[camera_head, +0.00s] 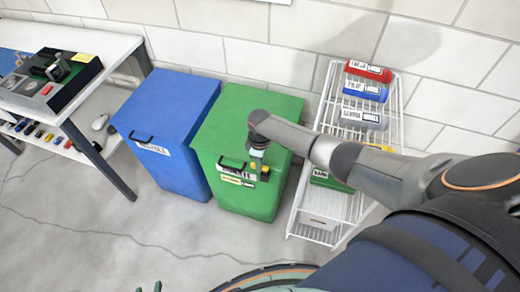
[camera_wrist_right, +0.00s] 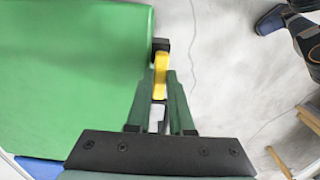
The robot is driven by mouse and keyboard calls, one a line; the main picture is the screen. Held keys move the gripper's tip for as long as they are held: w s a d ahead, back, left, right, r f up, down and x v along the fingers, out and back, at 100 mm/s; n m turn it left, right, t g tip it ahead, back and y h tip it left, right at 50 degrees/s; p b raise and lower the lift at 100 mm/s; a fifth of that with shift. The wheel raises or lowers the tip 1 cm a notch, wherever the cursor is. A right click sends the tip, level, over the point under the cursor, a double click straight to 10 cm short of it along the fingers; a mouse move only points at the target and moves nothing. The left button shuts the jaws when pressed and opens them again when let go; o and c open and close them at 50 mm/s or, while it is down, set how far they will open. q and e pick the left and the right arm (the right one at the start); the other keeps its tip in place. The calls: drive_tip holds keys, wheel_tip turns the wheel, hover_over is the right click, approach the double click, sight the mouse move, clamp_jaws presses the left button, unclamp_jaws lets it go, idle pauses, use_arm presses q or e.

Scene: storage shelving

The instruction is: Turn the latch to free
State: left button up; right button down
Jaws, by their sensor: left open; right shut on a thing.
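The green bin (camera_head: 235,122) stands on the floor against the wall, with its lid down. A small yellow latch (camera_wrist_right: 160,75) with a black end shows at the bin's edge in the right wrist view. My right gripper (camera_wrist_right: 161,85) is shut on this latch, one green finger on each side. In the head view, my right gripper (camera_head: 258,166) is at the bin's upper front, mostly hidden by its own wrist; only bits of yellow show there. Only the green fingertips of my left gripper (camera_head: 148,288) show at the bottom edge, open and away from the bin.
A blue bin (camera_head: 165,110) stands left of the green one. A table (camera_head: 85,88) with a tray is at the far left. The floor in front is clear.

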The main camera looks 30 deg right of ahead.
drive_tip(key=c, duration=0.8)
unclamp_jaws()
drive_tip(key=shift+r, duration=0.1)
wheel_tip(320, 180, up, 12)
drive_tip(key=p, duration=0.3)
drive_tip(key=shift+r, duration=0.2)
